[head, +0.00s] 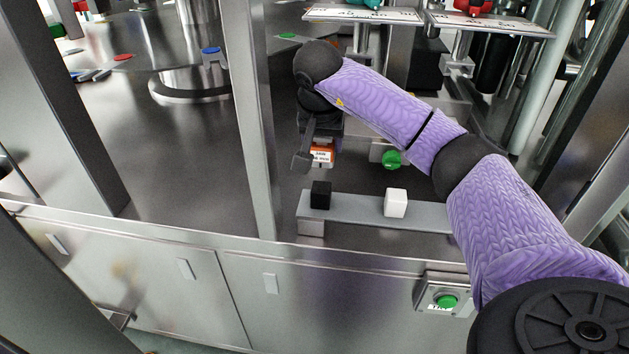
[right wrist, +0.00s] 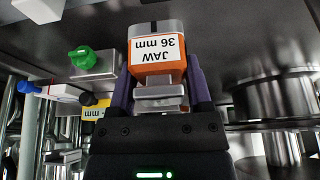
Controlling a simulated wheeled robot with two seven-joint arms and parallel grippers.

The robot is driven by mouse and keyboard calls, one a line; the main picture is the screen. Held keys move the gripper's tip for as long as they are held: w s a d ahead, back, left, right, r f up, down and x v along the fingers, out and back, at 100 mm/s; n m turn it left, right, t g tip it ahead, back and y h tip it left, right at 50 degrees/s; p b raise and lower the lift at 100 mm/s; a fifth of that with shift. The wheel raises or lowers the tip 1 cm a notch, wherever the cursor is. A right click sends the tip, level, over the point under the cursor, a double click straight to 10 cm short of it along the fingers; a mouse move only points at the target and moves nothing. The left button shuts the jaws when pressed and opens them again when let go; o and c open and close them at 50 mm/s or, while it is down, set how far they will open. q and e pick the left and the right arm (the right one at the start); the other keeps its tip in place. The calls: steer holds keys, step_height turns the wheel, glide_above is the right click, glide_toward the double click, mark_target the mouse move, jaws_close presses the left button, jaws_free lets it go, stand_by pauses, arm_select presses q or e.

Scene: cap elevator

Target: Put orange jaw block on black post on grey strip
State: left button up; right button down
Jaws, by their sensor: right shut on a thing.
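My right gripper (head: 318,148) is shut on the orange jaw block (right wrist: 157,72). In the right wrist view the block sits between the fingers, its white label reading "JAW 36 mm" upside down. In the head view the orange block (head: 321,155) shows under the gripper, partly hidden by a finger. The black post (head: 320,195) stands at the left end of the grey strip (head: 362,210), with nothing on it. The block is above and apart from the post, a little behind it in the picture. My left gripper is not in view.
A white post (head: 396,203) stands on the strip to the right. A green knob (head: 392,159) on a metal block is behind it. A metal upright (head: 250,120) rises left of the strip. A green button (head: 446,301) sits on the front panel.

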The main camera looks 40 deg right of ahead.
mark_target(322, 184)
step_height(322, 184, down, 6)
steer(key=shift+f+b, duration=0.1)
steer(key=shift+b, duration=1.05)
steer(key=shift+r, duration=0.2)
jaws_free()
steer(key=p+v, duration=0.6)
steer(key=v, duration=0.5)
steer(key=shift+r, duration=0.25)
steer(key=shift+s+a+r, duration=0.15)
steer(key=shift+a+r, duration=0.1)
